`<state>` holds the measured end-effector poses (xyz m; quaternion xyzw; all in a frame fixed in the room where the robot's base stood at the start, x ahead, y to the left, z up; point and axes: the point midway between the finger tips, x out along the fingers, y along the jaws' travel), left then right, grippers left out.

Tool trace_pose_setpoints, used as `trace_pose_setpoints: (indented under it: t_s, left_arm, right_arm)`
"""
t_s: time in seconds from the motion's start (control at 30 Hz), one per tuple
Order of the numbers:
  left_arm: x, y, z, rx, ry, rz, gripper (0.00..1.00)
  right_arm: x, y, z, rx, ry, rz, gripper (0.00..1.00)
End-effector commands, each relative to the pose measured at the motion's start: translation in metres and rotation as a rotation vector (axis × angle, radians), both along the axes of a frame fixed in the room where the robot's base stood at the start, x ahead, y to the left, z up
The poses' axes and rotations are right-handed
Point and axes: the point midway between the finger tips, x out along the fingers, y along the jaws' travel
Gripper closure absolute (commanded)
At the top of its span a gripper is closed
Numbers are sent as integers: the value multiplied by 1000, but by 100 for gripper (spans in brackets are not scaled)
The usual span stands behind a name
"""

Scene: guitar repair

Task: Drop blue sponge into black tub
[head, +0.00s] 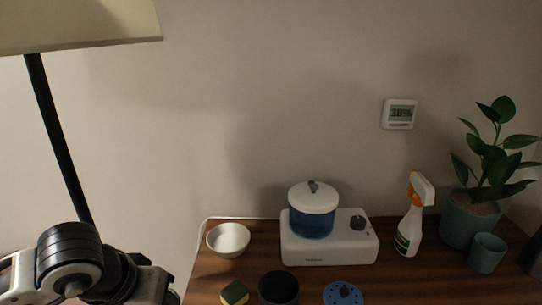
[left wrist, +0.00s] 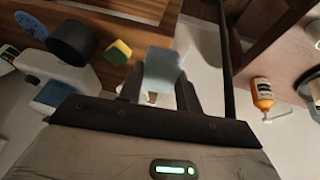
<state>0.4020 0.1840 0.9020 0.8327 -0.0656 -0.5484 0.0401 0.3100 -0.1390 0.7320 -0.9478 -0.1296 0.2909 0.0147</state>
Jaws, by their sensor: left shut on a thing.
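My left gripper (left wrist: 160,88) is shut on a light blue sponge (left wrist: 162,66), which sits between its two fingers in the left wrist view. The black tub (head: 278,288) is at the front edge of the head view, and it also shows in the left wrist view (left wrist: 72,42), apart from the held sponge. In the head view only my left arm shows at the lower left; its fingers and the blue sponge are out of frame. My right gripper is not in view.
A yellow-green sponge (head: 235,293) lies beside the tub. A white bowl (head: 228,240), a white machine with a blue tank (head: 330,247), a blue disc (head: 343,293), a spray bottle (head: 409,229) and a potted plant (head: 468,220) stand on the wooden top. A lamp (head: 75,25) rises at left.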

Motion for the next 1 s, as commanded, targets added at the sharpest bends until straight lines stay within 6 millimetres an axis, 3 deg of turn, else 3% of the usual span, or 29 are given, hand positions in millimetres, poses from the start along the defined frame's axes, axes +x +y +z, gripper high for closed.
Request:
trace_pose_setpoints:
  t_s: [0.17,0.3,0.5,0.67,1.0]
  left_arm:
    - [36,-44,21,-5,-6,-62,84]
    - [66,-99,44,-2,-6,-154,84]
    - [87,-159,71,0,-2,-266,84]
    - [91,-177,76,1,0,-300,84]
    - [90,-178,38,-2,3,-303,84]
  right_arm:
    - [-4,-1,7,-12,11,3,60]
    - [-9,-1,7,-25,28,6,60]
    - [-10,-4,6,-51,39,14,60]
    - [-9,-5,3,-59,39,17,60]
    - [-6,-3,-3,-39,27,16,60]
